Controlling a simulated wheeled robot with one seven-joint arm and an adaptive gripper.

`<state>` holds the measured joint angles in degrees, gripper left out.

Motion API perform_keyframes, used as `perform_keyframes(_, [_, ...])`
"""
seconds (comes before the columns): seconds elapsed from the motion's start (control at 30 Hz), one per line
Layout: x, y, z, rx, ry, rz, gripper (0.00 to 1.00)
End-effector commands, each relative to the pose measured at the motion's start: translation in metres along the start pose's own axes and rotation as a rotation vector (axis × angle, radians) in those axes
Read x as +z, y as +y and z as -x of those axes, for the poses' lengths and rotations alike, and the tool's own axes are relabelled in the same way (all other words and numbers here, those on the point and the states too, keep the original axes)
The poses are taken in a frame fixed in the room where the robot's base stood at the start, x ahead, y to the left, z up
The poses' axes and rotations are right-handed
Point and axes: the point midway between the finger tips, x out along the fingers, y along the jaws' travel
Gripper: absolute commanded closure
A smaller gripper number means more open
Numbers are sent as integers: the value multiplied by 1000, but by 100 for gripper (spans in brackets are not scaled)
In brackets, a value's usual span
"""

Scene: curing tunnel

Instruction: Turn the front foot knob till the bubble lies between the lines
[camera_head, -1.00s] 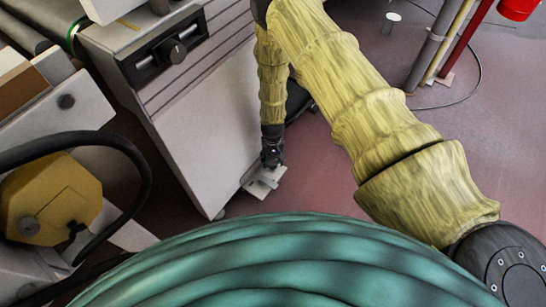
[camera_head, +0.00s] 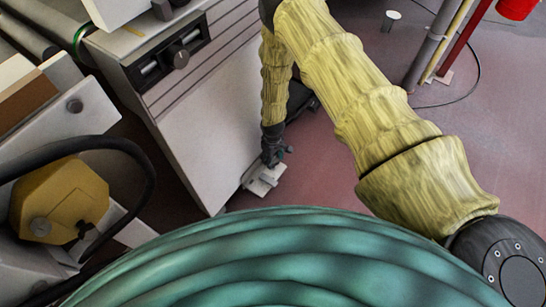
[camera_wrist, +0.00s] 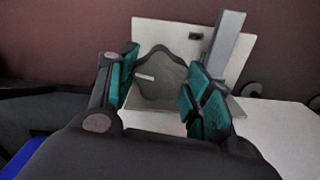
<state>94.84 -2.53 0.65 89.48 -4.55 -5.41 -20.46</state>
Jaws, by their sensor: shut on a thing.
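The foot knob (camera_wrist: 158,88) is a dark grey lobed knob with a short white mark, seen in the wrist view. My gripper (camera_wrist: 162,82) has its teal-padded fingers on either side of it and is shut on it. A pale foot plate (camera_wrist: 170,32) lies beyond the knob, with a grey upright bar (camera_wrist: 228,45) at its right. In the head view my gripper (camera_head: 273,157) points down at the pale foot bracket (camera_head: 264,180) by the cabinet's bottom corner. The knob is hidden there by the gripper. I cannot make out the bubble or its lines in either view.
The white cabinet (camera_head: 205,140) stands left of my gripper. A yellow housing (camera_head: 62,200) with a black hose is at the far left. A red post (camera_head: 468,40) and a cable stand at the upper right. Red floor (camera_head: 330,165) is open right of the bracket.

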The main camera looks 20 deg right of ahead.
Motion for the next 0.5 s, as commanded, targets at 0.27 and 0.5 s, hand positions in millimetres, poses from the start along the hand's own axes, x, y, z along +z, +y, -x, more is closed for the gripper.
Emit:
perform_keyframes(0.27, [-2, 1, 1, 2, 4, 8, 74])
perform_keyframes(0.5, [-2, 2, 1, 2, 4, 7, 37])
